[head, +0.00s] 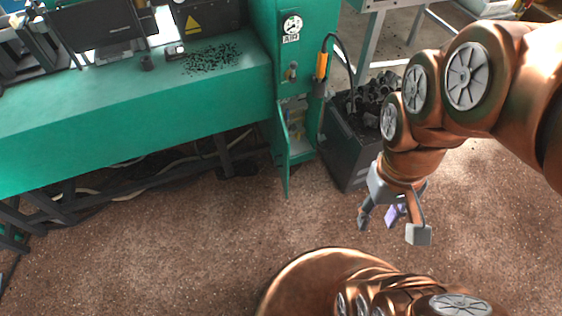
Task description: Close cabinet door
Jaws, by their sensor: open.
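The green cabinet (261,60) stands at the end of the green workbench. Its small green door (283,150) is at the lower part and stands open, swung out toward me and seen nearly edge-on. Inside the opening (297,118) there are pale items too small to make out. My gripper (391,232) is open and empty, pointing down over the floor. It is to the right of the door and nearer to me, apart from it.
A dark bin (347,152) with dark scraps stands just right of the cabinet, between door and arm. A tool with an orange handle (322,66) hangs on the cabinet. The green workbench (130,115) is at left. The brown floor (200,240) in front is clear.

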